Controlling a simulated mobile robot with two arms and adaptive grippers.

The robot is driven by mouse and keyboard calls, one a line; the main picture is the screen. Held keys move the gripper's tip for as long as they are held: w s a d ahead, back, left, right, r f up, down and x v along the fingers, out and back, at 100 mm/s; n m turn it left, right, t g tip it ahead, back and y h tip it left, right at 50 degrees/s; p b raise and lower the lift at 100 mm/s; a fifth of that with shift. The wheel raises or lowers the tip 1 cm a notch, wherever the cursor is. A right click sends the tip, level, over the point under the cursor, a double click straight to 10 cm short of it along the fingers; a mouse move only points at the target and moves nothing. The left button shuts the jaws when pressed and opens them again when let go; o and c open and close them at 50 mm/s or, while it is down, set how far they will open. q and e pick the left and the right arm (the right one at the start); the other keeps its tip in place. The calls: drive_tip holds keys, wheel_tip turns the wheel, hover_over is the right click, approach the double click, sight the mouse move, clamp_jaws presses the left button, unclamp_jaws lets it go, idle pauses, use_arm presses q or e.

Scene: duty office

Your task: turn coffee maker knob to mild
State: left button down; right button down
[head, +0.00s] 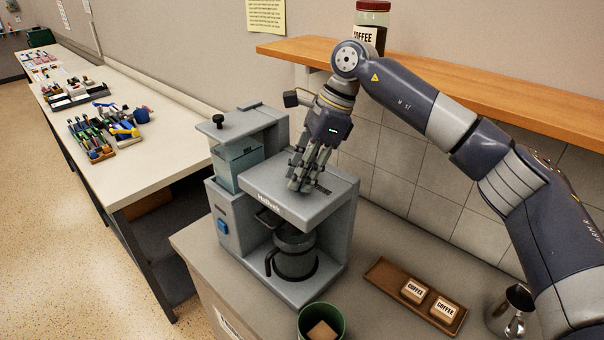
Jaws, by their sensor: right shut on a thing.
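The grey coffee maker (230,224) stands on the counter, with a water tank at its left and a carafe (294,256) under its top housing. My right gripper (299,186) points down at the flat top of the coffee maker. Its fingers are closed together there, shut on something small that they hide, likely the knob. A dark strip shows on the top just right of the fingers. I cannot read any knob setting. My left gripper is not in view.
A brown tray (385,271) with two coffee packs lies right of the coffee maker. A green cup (337,313) stands in front, and a metal jug (511,308) at the right. A wooden shelf (440,84) with a coffee jar (371,22) is behind my arm.

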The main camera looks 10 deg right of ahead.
drive_tip(key=n, duration=0.1)
drive_tip(key=n+g, duration=0.1)
drive_tip(key=n+p, duration=0.1)
drive_tip(key=shift+w+a+r+n, duration=0.1)
drive_tip(key=shift+w+r+n, duration=0.15)
drive_tip(key=shift+r+n, duration=0.05)
drive_tip(key=shift+w+n+g+h+p, duration=0.15)
drive_tip(key=shift+n+g+p, duration=0.25)
drive_tip(key=shift+n, duration=0.5)
drive_tip(key=shift+s+n+g+h+p, duration=0.15)
drive_tip(key=shift+n+g+p, duration=0.25)
drive_tip(key=shift+n, duration=0.5)
drive_tip(key=shift+w, duration=0.15)
drive_tip(key=c, duration=1.3)
unclamp_jaws()
drive_tip(key=shift+c, duration=0.2)
drive_tip(key=shift+f, duration=0.15)
drive_tip(key=v, duration=0.7)
drive_tip(key=shift+r, duration=0.3)
